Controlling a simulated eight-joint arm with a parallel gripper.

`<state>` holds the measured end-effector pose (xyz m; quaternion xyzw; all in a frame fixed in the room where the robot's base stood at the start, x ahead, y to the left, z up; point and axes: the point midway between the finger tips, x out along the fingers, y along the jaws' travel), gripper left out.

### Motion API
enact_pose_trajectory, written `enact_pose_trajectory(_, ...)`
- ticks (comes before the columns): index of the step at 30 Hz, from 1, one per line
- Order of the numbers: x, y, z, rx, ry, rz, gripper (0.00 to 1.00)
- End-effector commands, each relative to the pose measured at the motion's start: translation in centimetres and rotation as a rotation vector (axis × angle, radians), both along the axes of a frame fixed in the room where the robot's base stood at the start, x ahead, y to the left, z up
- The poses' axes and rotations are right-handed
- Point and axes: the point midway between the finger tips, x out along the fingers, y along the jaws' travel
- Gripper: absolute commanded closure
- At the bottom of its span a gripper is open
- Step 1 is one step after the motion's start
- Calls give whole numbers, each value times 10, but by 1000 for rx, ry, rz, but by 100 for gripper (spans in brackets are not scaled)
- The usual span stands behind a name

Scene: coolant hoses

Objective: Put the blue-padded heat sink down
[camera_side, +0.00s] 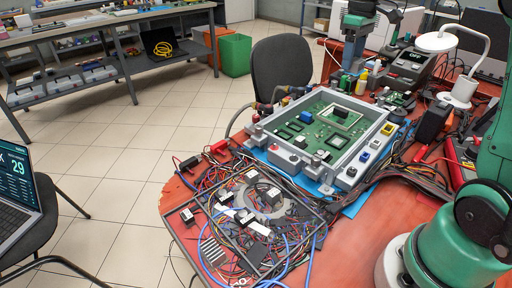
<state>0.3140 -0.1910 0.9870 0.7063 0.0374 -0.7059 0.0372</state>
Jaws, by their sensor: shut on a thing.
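My gripper (346,82) hangs upright at the far edge of the grey tray (262,137), below a teal and grey wrist. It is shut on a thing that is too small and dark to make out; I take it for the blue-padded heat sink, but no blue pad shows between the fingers. The green circuit board (318,140) lies in the tray. A blue block (306,117) sits on the board, left of a pale square frame (351,120) with a dark part in it.
Tangled cables and small black-and-white blocks (273,196) crowd the near left of the red table (345,250). Dark hoses (262,106) run at the tray's left corner. A white lamp (436,42) and bench devices stand at the back right. The table's front is clearer.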

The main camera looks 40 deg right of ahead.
Motion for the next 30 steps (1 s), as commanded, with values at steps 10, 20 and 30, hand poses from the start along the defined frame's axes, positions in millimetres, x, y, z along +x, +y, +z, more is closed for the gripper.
enact_pose_trajectory(10,0,1,-88,0,0,0,100)
enact_pose_trajectory(20,0,1,-145,0,0,0,100)
enact_pose_trajectory(30,0,1,-182,0,0,0,100)
